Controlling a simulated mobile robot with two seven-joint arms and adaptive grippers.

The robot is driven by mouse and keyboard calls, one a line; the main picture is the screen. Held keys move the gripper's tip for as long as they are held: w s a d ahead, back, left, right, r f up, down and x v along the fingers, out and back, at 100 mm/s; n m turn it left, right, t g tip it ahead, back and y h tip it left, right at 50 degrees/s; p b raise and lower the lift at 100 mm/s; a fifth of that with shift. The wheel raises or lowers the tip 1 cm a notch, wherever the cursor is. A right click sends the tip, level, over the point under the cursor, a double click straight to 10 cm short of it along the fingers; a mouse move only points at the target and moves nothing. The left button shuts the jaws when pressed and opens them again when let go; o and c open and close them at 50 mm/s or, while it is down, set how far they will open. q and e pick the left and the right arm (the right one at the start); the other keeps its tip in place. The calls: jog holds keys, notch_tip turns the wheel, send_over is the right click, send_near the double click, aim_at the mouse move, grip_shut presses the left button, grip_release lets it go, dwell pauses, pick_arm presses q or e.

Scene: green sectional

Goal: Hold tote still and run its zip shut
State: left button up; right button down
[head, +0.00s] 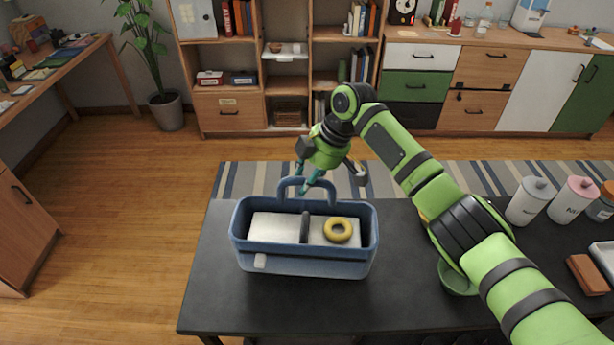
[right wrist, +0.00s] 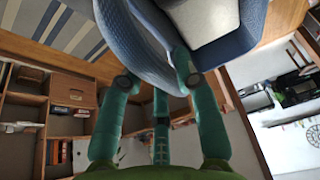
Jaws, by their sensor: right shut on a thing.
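The blue tote (head: 300,268) stands upright on the dark table, and its top is open. Inside it are pale panels or boxes (head: 273,228), a dark upright bar (head: 305,228) and a yellow ring (head: 338,230). A small pale tab (head: 260,262) is on its front wall; I cannot tell if it is the zip pull. My right gripper (head: 306,188) is at the tote's back edge, shut on the blue looped handle (head: 326,183). The right wrist view shows its teal fingers (right wrist: 158,82) around the blue strap (right wrist: 140,45). My left gripper is not in view.
The dark table (head: 240,310) is bare in front of the tote. A green bowl (head: 452,280) is partly behind my right arm. White (head: 528,203) and pink (head: 572,202) canisters and a brown block (head: 587,275) are at the right. A striped rug (head: 235,180) lies beyond.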

aim_at(307, 206)
jog(key=shift+f+b, duration=0.55)
jog(key=shift+f, duration=1.2)
jog(key=shift+r, duration=0.15)
